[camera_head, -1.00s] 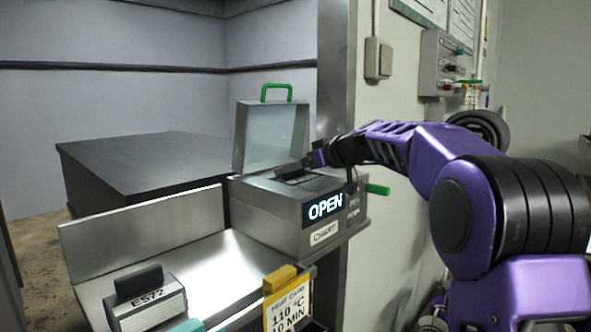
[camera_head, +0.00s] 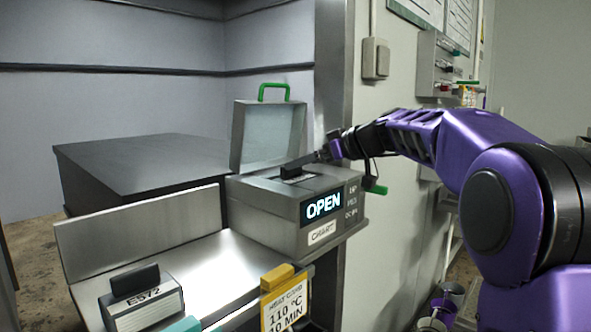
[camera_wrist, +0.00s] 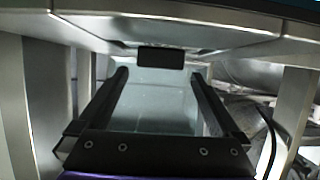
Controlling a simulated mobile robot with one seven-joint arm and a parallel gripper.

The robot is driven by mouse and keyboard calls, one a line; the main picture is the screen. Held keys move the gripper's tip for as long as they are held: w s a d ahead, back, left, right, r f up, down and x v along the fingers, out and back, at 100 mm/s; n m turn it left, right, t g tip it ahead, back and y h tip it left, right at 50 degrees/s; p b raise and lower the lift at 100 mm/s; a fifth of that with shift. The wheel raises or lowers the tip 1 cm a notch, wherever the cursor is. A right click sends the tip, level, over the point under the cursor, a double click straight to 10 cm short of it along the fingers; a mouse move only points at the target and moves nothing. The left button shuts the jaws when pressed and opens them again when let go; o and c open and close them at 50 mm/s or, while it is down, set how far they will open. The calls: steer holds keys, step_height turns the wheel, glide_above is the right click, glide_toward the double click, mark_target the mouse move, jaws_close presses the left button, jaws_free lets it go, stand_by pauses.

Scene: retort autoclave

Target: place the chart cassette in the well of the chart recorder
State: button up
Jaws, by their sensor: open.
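The chart recorder (camera_head: 275,222) is a grey metal box with a lit "OPEN" display and a "CHART" label. Its lid (camera_head: 262,140), with a green handle, stands raised. A dark piece (camera_head: 297,179), apparently the chart cassette's grip, shows at the well in its top; the cassette's body and how deep it sits are hidden. My gripper (camera_head: 305,161) is just above the well, reaching in from the right. In the wrist view my gripper (camera_wrist: 160,76) is open, its fingers apart, with a black grip block (camera_wrist: 160,57) just beyond the fingertips, not clamped.
A grey block marked like "ES72" with a black grip (camera_head: 142,300) sits on the steel shelf (camera_head: 190,262) at front left. A yellow-topped heat card (camera_head: 285,305) stands at the shelf's front. A green lever (camera_head: 377,188) sticks out right of the recorder. The wall is close on the right.

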steer(key=v, duration=0.7)
steer(key=shift+b, duration=0.35)
